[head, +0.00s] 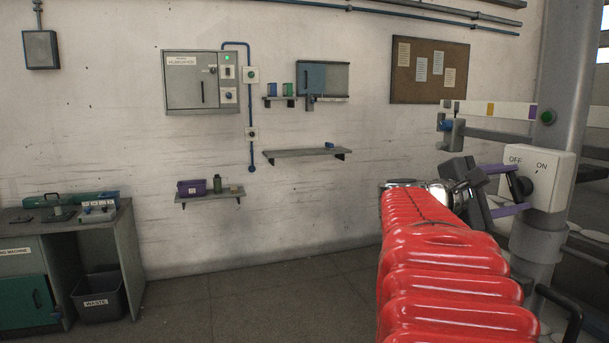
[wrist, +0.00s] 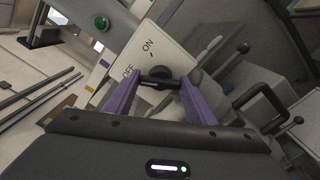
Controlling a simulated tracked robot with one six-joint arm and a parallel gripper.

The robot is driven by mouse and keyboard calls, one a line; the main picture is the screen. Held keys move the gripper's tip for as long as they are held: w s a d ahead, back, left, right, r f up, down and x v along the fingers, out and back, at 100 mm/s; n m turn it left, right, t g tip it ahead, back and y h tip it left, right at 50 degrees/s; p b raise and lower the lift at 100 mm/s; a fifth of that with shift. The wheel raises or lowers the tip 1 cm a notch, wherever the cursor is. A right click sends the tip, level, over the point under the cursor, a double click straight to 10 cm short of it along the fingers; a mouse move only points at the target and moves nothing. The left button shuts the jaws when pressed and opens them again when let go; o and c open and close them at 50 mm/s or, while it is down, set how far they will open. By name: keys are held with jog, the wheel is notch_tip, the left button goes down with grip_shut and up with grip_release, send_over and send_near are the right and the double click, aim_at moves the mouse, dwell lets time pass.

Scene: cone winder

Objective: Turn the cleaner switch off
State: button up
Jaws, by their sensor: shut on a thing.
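The cleaner switch is a white plate (head: 556,182) marked OFF and ON on a grey post, with a dark round knob (head: 523,187). My gripper (head: 522,196) is at the plate, its two purple fingers closed on the knob. The wrist view shows the plate (wrist: 143,57) tilted, with the knob (wrist: 159,77) and its dark handle bar between the fingertips of my gripper (wrist: 160,84). A small dark tick lies beside ON. The fingers partly hide the knob, and I cannot tell which mark it points to.
A green button (head: 547,117) sits on the post above the switch. A black lever handle (wrist: 234,52) and machine parts stand close to the right of the switch in the wrist view. The floor (head: 270,295) on the left is clear, with a waste bin (head: 98,297) beyond.

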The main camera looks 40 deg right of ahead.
jog(key=shift+w+f, duration=0.1)
jog(key=shift+f, duration=0.25)
jog(key=o, duration=1)
jog(key=shift+r, duration=0.2)
jog(key=shift+o, duration=0.2)
jog(key=v, duration=1.3)
jog(key=shift+w+a, duration=0.2)
jog(key=shift+a, duration=0.15)
